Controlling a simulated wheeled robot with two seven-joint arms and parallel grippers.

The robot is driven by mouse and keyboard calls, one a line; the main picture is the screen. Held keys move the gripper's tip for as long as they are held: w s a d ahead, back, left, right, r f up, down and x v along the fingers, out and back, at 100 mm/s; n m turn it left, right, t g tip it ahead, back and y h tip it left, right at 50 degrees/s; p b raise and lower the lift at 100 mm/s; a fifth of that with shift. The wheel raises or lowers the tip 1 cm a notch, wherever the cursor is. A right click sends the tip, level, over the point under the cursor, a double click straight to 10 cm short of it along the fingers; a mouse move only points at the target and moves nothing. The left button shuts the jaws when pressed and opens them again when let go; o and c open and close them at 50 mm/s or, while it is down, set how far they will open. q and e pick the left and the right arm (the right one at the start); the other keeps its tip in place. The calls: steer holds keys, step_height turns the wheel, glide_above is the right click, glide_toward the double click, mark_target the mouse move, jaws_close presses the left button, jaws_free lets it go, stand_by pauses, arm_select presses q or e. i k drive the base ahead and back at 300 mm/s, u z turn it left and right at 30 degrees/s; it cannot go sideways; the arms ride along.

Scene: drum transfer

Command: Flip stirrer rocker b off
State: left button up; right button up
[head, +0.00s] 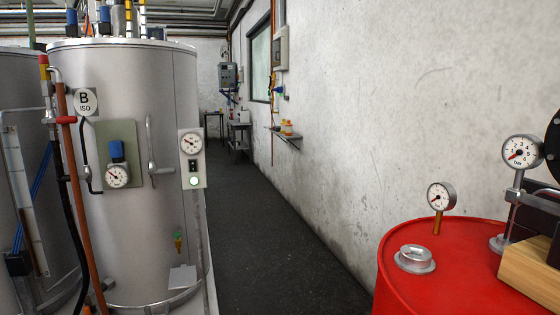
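A tall grey tank (143,130) labelled "B ISO" stands at the left. On its right side is a pale control panel (199,172) with a round dial at the top. Below the dial is a small black rocker switch (193,166). Its position is too small to tell. Under it a round lamp (194,181) glows pale green-white. Neither of my grippers can be made out in the head view, and nothing touches the panel.
A red drum (440,270) with a bung fitting (414,259) and a gauge (441,196) stands at the lower right. A dark floor aisle (270,240) runs clear between tank and wall.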

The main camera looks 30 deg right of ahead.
mark_target(192, 163)
steer(key=z, duration=0.15)
steer(key=i, duration=1.1)
steer(key=z, duration=0.3)
steer(key=i, duration=1.85)
steer(key=z, duration=0.95)
